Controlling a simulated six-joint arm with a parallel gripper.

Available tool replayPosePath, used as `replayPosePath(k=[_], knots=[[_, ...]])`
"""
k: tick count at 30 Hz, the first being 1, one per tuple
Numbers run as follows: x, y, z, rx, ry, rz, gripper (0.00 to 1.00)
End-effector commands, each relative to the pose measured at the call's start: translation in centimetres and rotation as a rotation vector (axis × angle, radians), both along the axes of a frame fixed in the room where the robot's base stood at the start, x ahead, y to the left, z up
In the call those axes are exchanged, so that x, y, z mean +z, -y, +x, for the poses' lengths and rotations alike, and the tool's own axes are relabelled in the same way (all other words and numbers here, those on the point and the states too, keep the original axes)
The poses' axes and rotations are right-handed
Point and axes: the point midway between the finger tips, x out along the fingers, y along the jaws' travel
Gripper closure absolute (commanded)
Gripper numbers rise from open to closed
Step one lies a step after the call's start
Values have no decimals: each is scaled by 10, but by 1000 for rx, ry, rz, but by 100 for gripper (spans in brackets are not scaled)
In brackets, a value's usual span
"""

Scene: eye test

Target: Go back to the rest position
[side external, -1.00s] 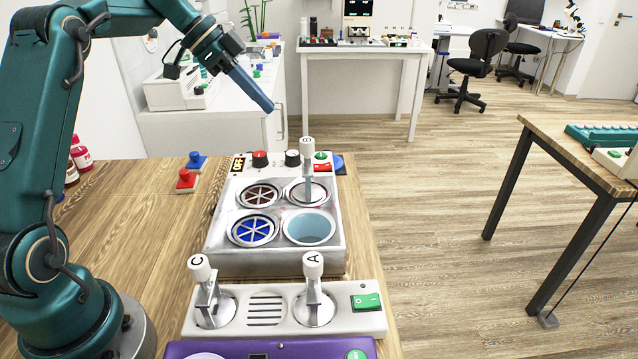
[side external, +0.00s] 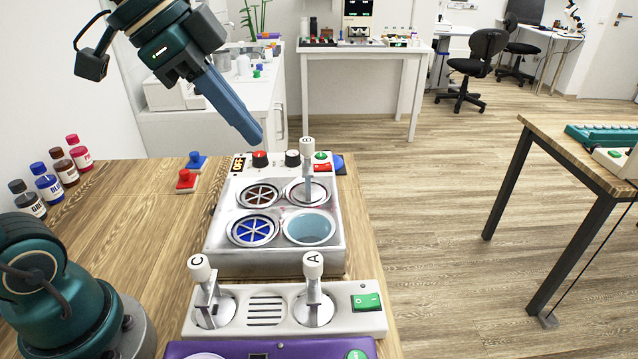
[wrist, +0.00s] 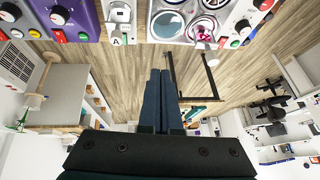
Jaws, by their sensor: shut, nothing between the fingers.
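My gripper (side external: 252,136) is in the air above the far end of the wooden table, in the upper part of the side view. Its blue fingers are together with nothing between them and point down to the right. In the wrist view the shut fingers (wrist: 161,92) point up the picture, toward the table's devices. The gripper touches nothing.
Below stand a metal device with round wells (side external: 275,262), a white lever panel (side external: 265,330) and a purple device (side external: 230,349). Red and blue stamps (side external: 186,181) and several bottles (side external: 47,186) stand at left. The wood between (side external: 130,230) is clear.

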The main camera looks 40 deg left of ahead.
Motion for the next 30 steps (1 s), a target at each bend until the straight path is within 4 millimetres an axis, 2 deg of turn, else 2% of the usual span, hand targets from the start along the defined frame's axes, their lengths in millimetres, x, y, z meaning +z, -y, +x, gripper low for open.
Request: replayPosePath(k=[1, 6, 10, 15, 20, 30], knots=[[-7, 4, -17, 39, 0, 4, 100], [-42, 1, -62, 253, -15, -5, 100], [-72, -10, -83, 440, -29, -32, 100], [-94, -22, -90, 637, -64, -72, 100], [-92, -23, -87, 711, -58, -113, 100], [-92, -23, -87, 716, -60, -116, 100]])
